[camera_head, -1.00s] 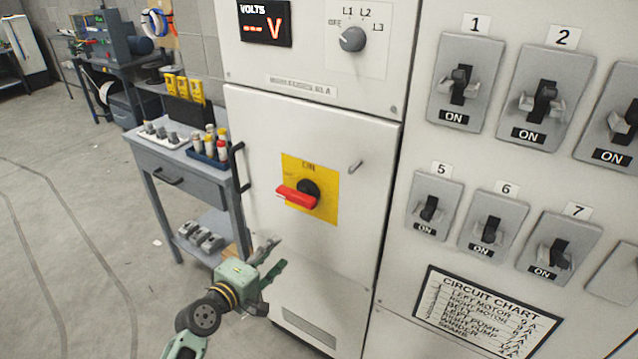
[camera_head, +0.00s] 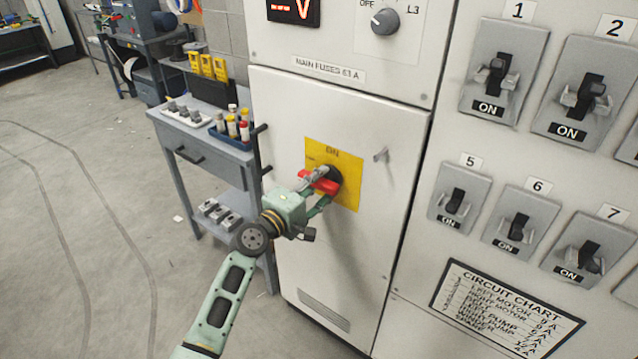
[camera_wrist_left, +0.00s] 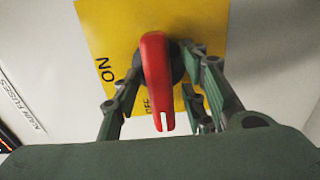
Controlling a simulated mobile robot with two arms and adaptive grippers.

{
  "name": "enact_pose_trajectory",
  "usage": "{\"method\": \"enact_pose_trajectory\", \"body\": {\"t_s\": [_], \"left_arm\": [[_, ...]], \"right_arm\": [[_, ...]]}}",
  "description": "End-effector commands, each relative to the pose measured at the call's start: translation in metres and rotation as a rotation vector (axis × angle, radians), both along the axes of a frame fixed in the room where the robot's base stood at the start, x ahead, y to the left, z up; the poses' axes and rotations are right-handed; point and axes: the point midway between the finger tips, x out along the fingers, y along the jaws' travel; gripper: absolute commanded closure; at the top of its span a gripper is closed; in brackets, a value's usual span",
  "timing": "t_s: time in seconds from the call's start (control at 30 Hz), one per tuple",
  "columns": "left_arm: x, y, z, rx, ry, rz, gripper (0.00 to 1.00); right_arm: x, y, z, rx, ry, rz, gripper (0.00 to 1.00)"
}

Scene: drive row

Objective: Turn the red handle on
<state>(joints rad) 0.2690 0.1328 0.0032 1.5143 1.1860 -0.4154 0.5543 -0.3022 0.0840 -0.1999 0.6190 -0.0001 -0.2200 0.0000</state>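The red handle (camera_head: 325,186) is a rotary lever on a black hub, on a yellow plate (camera_head: 350,196) on the white cabinet door. It points left, about level, on the OFF side; the ON mark is at the plate's top. In the left wrist view the red handle (camera_wrist_left: 155,75) lies between my fingers, its forked tip toward the palm and OFF lettering. My left gripper (camera_head: 317,188) is open around the handle, one finger above and one below. My right gripper is not in view.
A small latch (camera_head: 381,155) is right of the plate. A grey workbench (camera_head: 206,146) is on the left. Breaker switches (camera_head: 497,75) fill the right panel. Open floor lies left.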

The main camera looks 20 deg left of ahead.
Motion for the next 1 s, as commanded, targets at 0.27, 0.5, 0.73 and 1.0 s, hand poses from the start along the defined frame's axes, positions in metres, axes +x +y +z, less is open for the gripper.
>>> {"method": "enact_pose_trajectory", "body": {"t_s": [0.27,0.5,0.73,1.0], "left_arm": [[-0.0001,-0.0001,0.0001,0.0,0.0,0.0,0.71],[-0.0004,-0.0002,-0.0008,0.0,0.001,0.0,0.92],[-0.0006,-0.0003,-0.0018,0.001,0.003,-0.001,1.0],[-0.0009,-0.0004,-0.0032,0.011,0.001,-0.002,1.0]], "right_arm": [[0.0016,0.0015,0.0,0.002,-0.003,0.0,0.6],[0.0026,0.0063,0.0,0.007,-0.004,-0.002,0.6],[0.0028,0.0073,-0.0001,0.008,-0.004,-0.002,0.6],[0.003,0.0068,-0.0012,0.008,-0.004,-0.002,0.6]]}}
